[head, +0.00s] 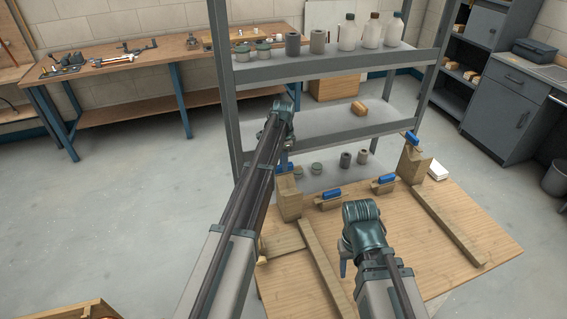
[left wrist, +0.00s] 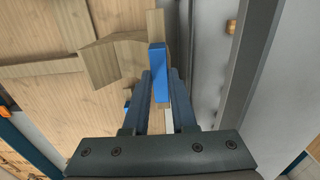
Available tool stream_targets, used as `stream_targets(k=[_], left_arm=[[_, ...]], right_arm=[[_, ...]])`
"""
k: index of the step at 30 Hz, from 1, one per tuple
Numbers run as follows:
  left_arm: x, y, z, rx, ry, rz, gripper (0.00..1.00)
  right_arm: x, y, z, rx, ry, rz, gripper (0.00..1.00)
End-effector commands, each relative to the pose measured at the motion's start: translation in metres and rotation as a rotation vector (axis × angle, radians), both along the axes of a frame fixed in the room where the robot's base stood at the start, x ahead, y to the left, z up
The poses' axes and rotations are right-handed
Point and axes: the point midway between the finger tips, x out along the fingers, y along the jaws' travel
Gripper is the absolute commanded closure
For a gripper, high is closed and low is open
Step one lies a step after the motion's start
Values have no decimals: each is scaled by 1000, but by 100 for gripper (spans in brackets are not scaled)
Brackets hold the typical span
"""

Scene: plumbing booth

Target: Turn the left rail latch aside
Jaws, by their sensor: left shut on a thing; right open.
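The left rail latch is a blue bar (head: 284,168) at the top of the left wooden post (head: 290,200), at the table's far left corner. In the left wrist view the blue bar (left wrist: 159,75) lies between the fingers of my left gripper (left wrist: 161,92), which is shut on it. In the head view my left arm reaches over to this post and mostly hides the gripper. My right gripper (head: 344,262) is over the middle of the table, apart from any latch; its fingers are barely visible.
A matching post (head: 412,163) with a blue latch (head: 411,138) stands at the far right. Two low blue-topped blocks (head: 331,195) (head: 383,182) lie between. Wooden rails (head: 325,260) (head: 447,225) run along the table (head: 490,250). A grey shelf (head: 330,65) stands close behind.

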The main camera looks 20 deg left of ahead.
Motion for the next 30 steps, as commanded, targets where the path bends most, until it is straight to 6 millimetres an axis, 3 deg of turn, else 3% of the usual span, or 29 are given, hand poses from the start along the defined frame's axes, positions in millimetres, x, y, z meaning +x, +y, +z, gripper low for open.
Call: stream_targets(k=[2,3,8,20,30], left_arm=[[0,0,0,1,1,1,100],[0,0,0,1,1,1,72],[0,0,0,0,0,1,45],[0,0,3,0,0,1,45],[0,0,36,0,0,1,45]], right_arm=[[0,0,0,0,0,0,50],[0,0,0,0,0,0,50],[0,0,0,0,0,0,50],[0,0,3,0,0,0,50],[0,0,36,0,0,1,50]])
